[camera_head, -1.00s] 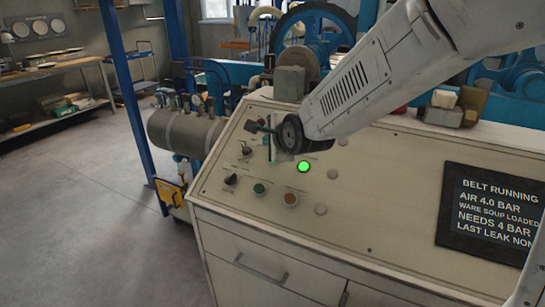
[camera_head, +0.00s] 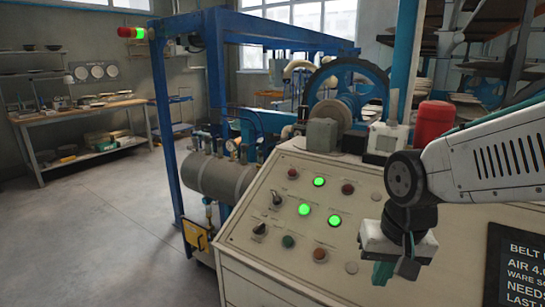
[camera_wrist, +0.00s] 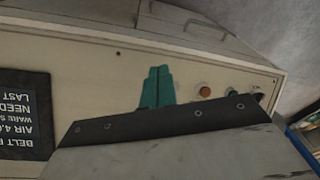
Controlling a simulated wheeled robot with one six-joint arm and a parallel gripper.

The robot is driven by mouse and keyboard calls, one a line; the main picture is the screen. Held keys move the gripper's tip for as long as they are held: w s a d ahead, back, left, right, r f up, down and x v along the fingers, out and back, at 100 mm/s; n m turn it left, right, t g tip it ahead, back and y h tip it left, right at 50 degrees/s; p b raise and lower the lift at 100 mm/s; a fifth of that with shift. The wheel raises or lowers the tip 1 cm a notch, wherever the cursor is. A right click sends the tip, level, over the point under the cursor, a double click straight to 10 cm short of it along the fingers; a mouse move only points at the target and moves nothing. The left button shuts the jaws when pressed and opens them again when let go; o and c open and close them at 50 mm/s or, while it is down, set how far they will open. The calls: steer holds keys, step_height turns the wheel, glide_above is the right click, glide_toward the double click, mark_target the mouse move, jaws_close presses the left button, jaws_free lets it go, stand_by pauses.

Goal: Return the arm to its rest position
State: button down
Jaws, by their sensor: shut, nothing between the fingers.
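My arm reaches in from the right in the head view, with its forearm over the sloped control panel (camera_head: 258,208). My gripper (camera_head: 383,274) hangs down from the wrist in front of the panel's right part, near the black text board (camera_head: 512,262). Its teal fingers are shut together with nothing between them. In the wrist view the fingers (camera_wrist: 157,87) show closed against the pale panel, apparently clear of the buttons. The arm hides part of the panel's right side.
Three green lights glow on the panel, one of them upper (camera_head: 319,182). Knobs and buttons surround them. A blue frame (camera_head: 163,110) and grey tank (camera_head: 218,178) stand left of the panel. A red cylinder (camera_head: 433,121) stands behind it. The floor (camera_head: 100,235) at left is clear.

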steer(key=s+d+r, duration=0.2)
steer(key=s+d, duration=0.1)
steer(key=s, duration=0.3)
steer(key=s+d+r+n, duration=0.1)
steer(key=s+d+r, duration=0.2)
steer(key=s, duration=0.4)
steer(key=shift+d+r+h, duration=0.2)
steer(key=shift+d+h, duration=0.1)
steer(key=shift+d, duration=0.15)
